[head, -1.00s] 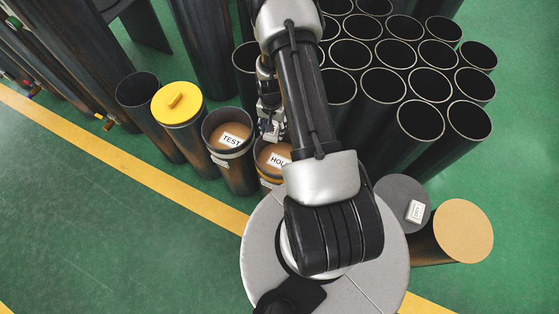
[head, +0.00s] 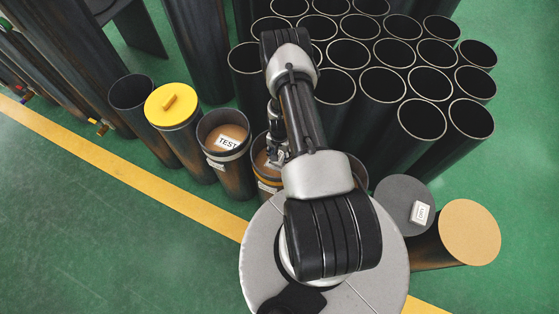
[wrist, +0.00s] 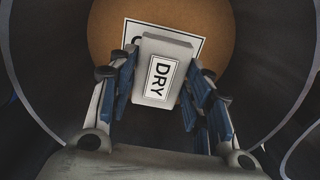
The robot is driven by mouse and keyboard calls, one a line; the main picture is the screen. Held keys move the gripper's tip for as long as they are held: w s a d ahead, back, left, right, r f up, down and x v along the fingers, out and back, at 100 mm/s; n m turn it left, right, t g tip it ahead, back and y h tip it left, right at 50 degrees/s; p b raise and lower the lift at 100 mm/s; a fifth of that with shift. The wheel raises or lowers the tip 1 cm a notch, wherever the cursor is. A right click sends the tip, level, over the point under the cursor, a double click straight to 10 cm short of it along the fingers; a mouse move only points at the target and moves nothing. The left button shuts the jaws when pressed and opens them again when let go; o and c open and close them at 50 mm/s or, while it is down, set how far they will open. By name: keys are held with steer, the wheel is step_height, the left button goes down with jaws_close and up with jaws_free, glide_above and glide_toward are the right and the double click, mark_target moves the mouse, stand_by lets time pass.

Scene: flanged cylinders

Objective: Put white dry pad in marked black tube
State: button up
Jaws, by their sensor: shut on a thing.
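My gripper (wrist: 160,88) is shut on a white pad (wrist: 181,50) marked DRY, with one blue-lined finger on each side. The pad is over the brown disc (wrist: 225,25) inside a black tube (wrist: 300,40) and partly covers a white label (wrist: 131,32) on that disc. I cannot tell whether it touches the disc. In the head view my gripper (head: 276,155) is at the mouth of the yellow-banded black tube (head: 262,172), partly hidden by my arm. Beside it stands a black tube (head: 229,172) with a TEST label (head: 228,143).
A yellow-lidded tube (head: 171,104) and an open black tube (head: 131,92) stand left. Several open black tubes (head: 420,118) crowd the back right. A small white block (head: 420,212) lies on a dark grey round top (head: 398,190), next to a tan-topped cylinder (head: 470,232).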

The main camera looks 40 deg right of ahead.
steer(key=shift+f+b, duration=0.65)
steer(key=shift+f, duration=1.5)
steer(key=shift+f, duration=0.1)
steer(key=o, duration=1)
steer(key=shift+c, duration=0.2)
